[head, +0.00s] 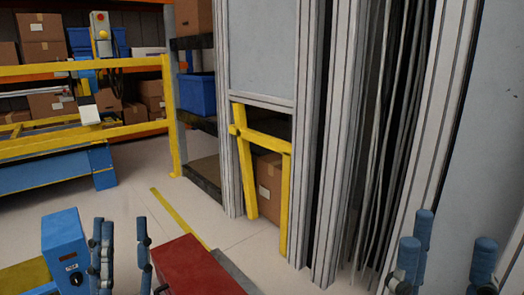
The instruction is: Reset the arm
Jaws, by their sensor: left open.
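My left gripper (122,250) is at the bottom left of the head view. Its blue-grey fingers point up and stand apart, with nothing seen between them. My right gripper (452,262) is at the bottom right corner. Its blue fingers also point up and are apart, with no object visible between them. The lower parts of both grippers and most of both arms are cut off by the bottom edge.
A blue box (65,242) with a dark knob stands just left of my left gripper. A red box (200,268) lies just right of it. A yellow barrier (262,140) and grey metal frame (312,150) stand ahead. Pale floor (160,190) is open between.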

